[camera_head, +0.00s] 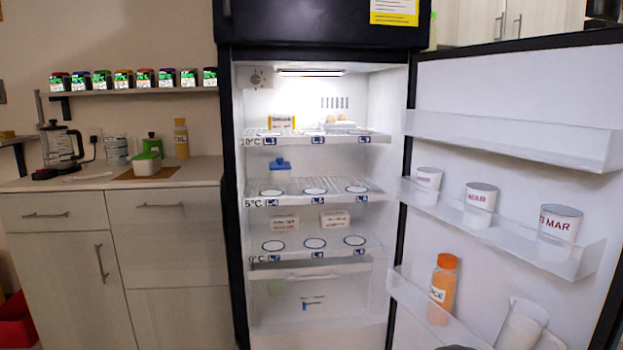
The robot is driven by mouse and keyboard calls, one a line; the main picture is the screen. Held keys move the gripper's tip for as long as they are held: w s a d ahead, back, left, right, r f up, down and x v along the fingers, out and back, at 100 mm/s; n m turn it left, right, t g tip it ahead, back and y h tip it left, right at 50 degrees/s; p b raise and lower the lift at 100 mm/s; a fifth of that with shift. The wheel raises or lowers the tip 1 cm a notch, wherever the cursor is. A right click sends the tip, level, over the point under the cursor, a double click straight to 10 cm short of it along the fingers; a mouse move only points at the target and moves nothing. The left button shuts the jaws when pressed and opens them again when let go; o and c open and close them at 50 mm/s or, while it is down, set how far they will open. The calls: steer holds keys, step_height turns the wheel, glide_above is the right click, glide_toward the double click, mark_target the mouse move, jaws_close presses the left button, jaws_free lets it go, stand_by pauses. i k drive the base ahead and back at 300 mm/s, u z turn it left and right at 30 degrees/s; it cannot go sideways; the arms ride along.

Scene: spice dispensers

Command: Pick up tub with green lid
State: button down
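A white tub with a green lid (146,166) stands upright on a brown mat (170,174) on the counter at left. Its lid is on. A second green object (153,146) stands just behind the tub and is partly hidden by it. My gripper does not show clearly. Only a small dark shape shows at the bottom edge, right of centre, and I cannot tell what part it is.
A coffee press (61,146), stacked glasses (116,150) and an oil bottle (181,139) stand on the counter (205,168). Spice dispensers (126,79) line the shelf above. The lit fridge (315,215) is open, its door (500,95) swung right.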

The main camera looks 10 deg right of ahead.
mark_target(150, 167)
steer(key=u, duration=0.1)
steer(key=i, duration=1.35)
steer(key=u, duration=1.3)
steer(key=i, duration=1)
steer(key=u, duration=1.05)
